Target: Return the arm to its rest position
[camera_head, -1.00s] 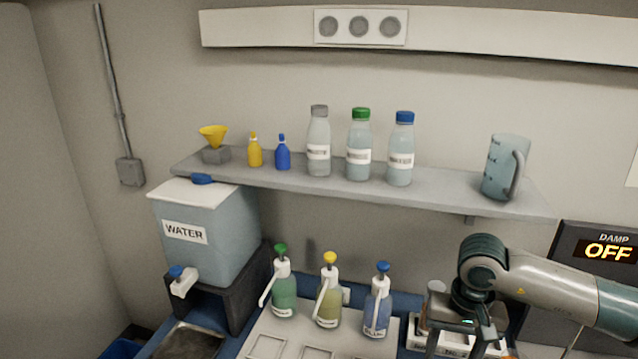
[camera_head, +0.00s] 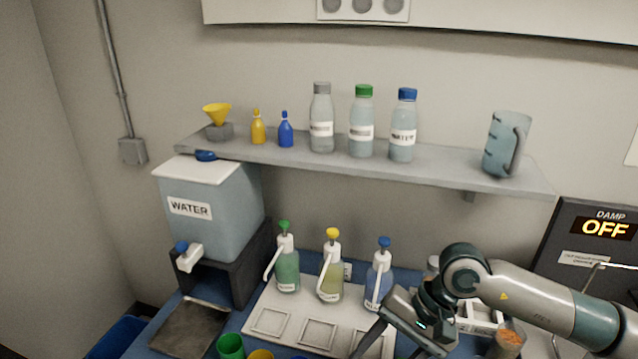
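My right arm comes in from the right edge. Its gripper (camera_head: 388,350) is low at the front of the bench, by the blue-topped pump bottle (camera_head: 379,284) and over the right end of the white tray. My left gripper is not in view.
A pale tray (camera_head: 318,334) holds green-topped (camera_head: 287,265) and yellow-topped (camera_head: 331,267) pump bottles. A water tank (camera_head: 215,215) stands left. A shelf (camera_head: 440,172) holds several bottles and a jug (camera_head: 505,145). Cups (camera_head: 230,346) stand at the front. A display (camera_head: 606,228) reads OFF.

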